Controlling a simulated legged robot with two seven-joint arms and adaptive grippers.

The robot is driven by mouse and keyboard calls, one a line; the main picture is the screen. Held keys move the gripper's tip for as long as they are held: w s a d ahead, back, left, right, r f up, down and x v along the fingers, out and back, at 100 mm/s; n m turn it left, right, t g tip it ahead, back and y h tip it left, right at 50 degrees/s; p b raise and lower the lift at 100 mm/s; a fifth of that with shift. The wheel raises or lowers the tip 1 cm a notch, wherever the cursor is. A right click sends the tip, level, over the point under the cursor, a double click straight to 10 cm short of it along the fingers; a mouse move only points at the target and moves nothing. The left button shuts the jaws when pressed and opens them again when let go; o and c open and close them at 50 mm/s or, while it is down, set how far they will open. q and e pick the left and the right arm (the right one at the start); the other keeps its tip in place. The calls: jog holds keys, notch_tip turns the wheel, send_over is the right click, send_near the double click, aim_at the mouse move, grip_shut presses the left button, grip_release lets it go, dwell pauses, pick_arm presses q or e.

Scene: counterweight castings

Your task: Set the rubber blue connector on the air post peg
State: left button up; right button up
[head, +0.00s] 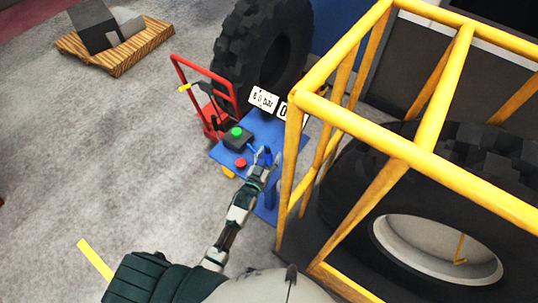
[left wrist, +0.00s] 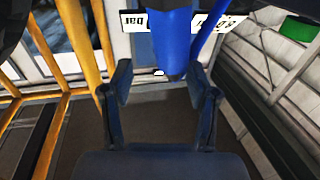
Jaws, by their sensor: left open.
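My left gripper (head: 264,160) is over the right part of a blue stand (head: 229,155). It is open, and its two fingers (left wrist: 160,90) show apart in the left wrist view. A blue tapered piece (left wrist: 172,40), which looks like the connector, stands between and just beyond the fingertips, with a gap on both sides. A small blue part (head: 268,154) shows at the gripper in the head view. I cannot make out the peg or tell whether the connector rests on it. My right gripper is not in view.
A yellow cage (head: 408,148) around a large tyre (head: 342,190) stands close on the right. A red hand truck (head: 207,90) stands behind.

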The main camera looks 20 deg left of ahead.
pick_arm(q)
jog(key=s+a, duration=0.1)
jog(key=s, duration=1.1)
jog(key=shift+a+f, duration=0.15)
jog(key=shift+a, duration=0.2)
jog(key=shift+f, duration=0.1)
jog(key=s+a+f+g+y, duration=0.1)
jog(key=s+a+f+g, duration=0.15)
jog(key=s+g, duration=0.6)
jog(key=s+a+f+g+y, duration=0.1)
jog(key=s+f+g, duration=0.4)
jog(key=s, duration=0.7)
jog(key=s+f+g+b, duration=0.1)
jog(key=s+f+b, duration=0.1)
jog(key=f, duration=1.4)
jog(key=s+f+g+b, duration=0.2)
jog(key=f+b, duration=0.1)
jog(key=f, duration=1.3)
jog(key=s+a+f+b, duration=0.2)
jog(key=s+a+f, duration=0.1)
jog(key=s+f, duration=1.3)
jog(key=shift+f+m+y+b, duration=0.3)
jog(key=shift+f+m, duration=0.1)
